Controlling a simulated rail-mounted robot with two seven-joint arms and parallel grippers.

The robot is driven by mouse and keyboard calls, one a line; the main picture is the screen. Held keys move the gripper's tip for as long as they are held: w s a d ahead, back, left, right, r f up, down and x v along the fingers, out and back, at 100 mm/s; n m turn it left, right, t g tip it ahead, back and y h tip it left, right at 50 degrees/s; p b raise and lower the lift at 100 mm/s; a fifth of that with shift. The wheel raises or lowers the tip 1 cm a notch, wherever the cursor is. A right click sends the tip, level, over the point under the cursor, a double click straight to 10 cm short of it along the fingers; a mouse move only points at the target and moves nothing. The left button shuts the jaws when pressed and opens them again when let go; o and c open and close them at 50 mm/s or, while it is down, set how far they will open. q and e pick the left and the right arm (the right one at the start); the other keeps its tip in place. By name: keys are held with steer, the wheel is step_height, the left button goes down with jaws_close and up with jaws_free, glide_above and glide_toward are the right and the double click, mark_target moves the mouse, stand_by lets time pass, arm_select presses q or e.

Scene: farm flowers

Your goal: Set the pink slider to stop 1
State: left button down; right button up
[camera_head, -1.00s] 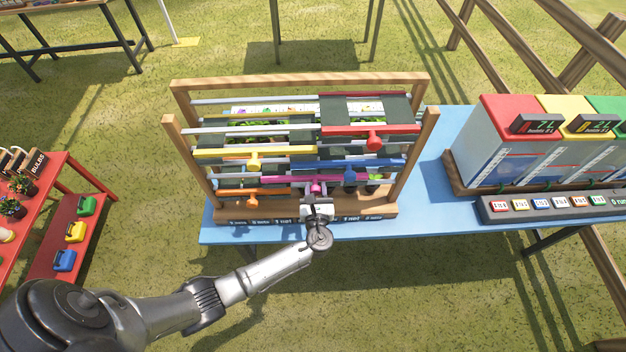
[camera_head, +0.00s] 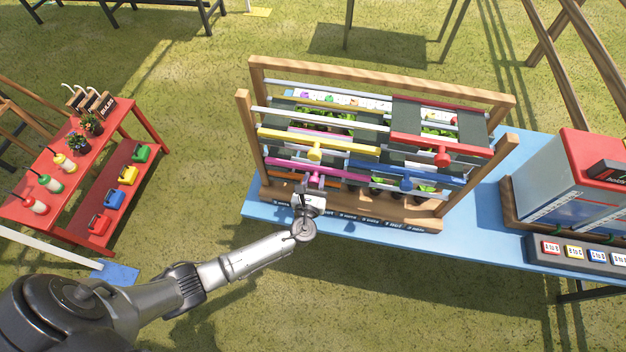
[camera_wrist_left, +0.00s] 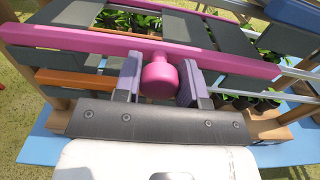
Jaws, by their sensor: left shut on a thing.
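The pink slider (camera_head: 285,167) is a bar on a low rail of the wooden frame, near the frame's left post in the head view. In the left wrist view its bar (camera_wrist_left: 90,40) runs across the top, and its round pink knob (camera_wrist_left: 158,76) sits between the fingers. My left gripper (camera_head: 311,190) is at the front of the frame, shut on this knob; its fingers also show in the left wrist view (camera_wrist_left: 160,82). The stop labels (camera_head: 375,219) on the bottom board are too small to read surely. My right gripper is not in view.
Yellow (camera_head: 330,146), red (camera_head: 430,144), blue (camera_head: 415,180) and orange (camera_wrist_left: 75,78) sliders share the frame (camera_head: 245,140), with dark panels and plants behind. The frame stands on a blue table (camera_head: 262,215). A red table (camera_head: 120,150) is at left, and bins (camera_head: 560,180) are at right.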

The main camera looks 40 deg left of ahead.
arm_select(q)
steer(key=shift+a, duration=0.15)
steer(key=c, duration=1.1)
jaws_free()
steer(key=o, duration=0.4)
steer(key=shift+a, duration=0.1)
steer(key=shift+s+d, duration=0.25)
steer(key=shift+s, duration=0.25)
steer(key=shift+b+v, duration=0.8)
steer(key=shift+v, duration=5.65)
